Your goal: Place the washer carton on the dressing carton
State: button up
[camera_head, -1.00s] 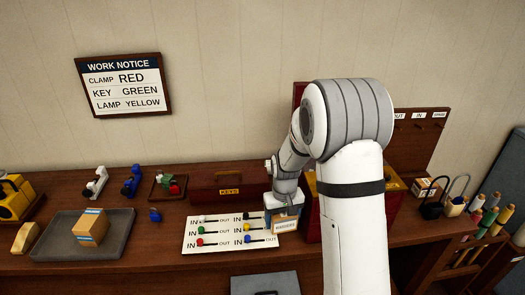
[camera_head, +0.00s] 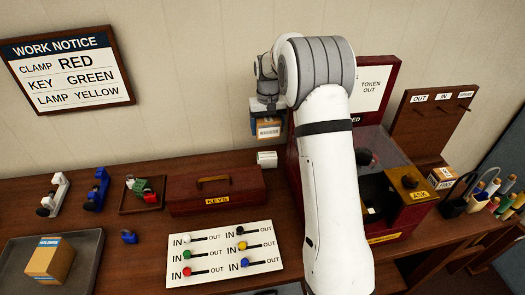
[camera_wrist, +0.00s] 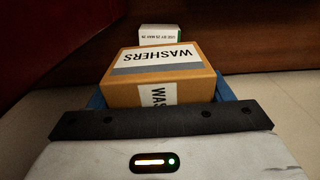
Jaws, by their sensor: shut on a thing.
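The washer carton (camera_head: 268,129), a brown box with a white WASHERS label, is held in my gripper (camera_head: 267,109) in the head view. It hangs in the air, clear of the bench. The wrist view shows the carton (camera_wrist: 162,78) between the blue fingers, its label facing up. A small white carton (camera_head: 267,159) stands on the bench behind the key box, below the held carton in the picture. In the wrist view this white carton (camera_wrist: 163,34) shows a "USE BY 25 MAY" label beyond the washer carton. I cannot read a dressing label on it.
A red KEYS box (camera_head: 215,193) and a lever board (camera_head: 225,252) lie in front. A red cabinet (camera_head: 305,160) stands close on the right, partly behind my arm. A grey tray (camera_head: 90,262) holds another carton (camera_head: 50,261) at the left. A small carton (camera_head: 440,177) stands far right.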

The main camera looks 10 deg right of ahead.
aim_at(267, 155)
jog(key=shift+w+d, duration=0.1)
jog(key=shift+w, duration=0.15)
jog(key=shift+f+p, duration=1.05)
jog(key=shift+f, duration=4)
jog(key=o, duration=1.2)
jog(key=shift+o, duration=0.2)
notch_tip(267, 155, up, 12)
jog(key=shift+r+b, duration=0.1)
jog(key=shift+b, duration=0.9)
